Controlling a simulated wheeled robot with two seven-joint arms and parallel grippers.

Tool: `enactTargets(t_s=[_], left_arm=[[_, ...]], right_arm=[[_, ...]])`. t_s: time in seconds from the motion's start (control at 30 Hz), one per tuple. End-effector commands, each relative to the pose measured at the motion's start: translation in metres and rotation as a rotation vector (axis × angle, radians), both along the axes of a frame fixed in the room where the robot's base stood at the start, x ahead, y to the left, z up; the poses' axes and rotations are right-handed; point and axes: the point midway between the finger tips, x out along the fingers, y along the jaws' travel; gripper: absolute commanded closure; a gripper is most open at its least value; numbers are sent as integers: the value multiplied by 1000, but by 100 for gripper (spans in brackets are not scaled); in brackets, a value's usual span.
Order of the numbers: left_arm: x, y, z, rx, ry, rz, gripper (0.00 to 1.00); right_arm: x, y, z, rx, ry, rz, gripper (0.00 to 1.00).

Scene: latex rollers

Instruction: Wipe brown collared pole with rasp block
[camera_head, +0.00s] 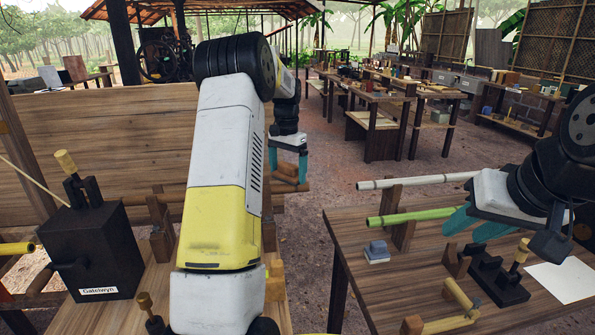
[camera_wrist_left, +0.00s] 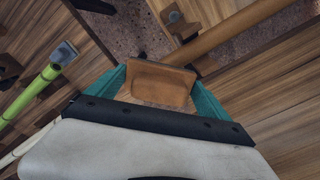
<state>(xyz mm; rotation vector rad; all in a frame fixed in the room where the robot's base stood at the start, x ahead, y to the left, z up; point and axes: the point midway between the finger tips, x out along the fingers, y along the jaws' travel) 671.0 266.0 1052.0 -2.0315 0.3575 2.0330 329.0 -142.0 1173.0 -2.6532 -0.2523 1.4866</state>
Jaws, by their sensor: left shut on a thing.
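My left gripper (camera_head: 289,166) is shut on a brown wooden block, which I take as the rasp block (camera_wrist_left: 160,84). In the left wrist view the block sits between the teal fingers (camera_wrist_left: 160,76). A plain brown pole (camera_wrist_left: 232,29), likely the brown collared pole, runs just beyond the block. I cannot tell whether they touch, and I see no collar clearly. In the head view the pole's right end (camera_head: 297,187) shows below the block, while my left arm hides much of the rest. My right gripper (camera_head: 465,233) is open and empty above the right table.
The right table (camera_head: 352,232) holds a green pole (camera_head: 412,216), a pale pole (camera_head: 416,181), a small grey block (camera_head: 376,252), dark clamps (camera_head: 497,281) and white paper (camera_head: 562,278). A black box (camera_head: 92,250) stands at left. A floor gap separates the tables.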

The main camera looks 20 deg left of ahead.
Motion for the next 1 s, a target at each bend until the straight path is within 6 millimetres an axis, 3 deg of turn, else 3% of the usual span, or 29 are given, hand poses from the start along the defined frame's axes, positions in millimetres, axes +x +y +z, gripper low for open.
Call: enactTargets(t_s=[0.7,1.0], left_arm=[[21,-42,-4,1,-1,-1,47],[20,-40,-7,1,-1,1,47]], right_arm=[[0,0,0,0,0,0,64],[0,0,0,0,0,0,64]])
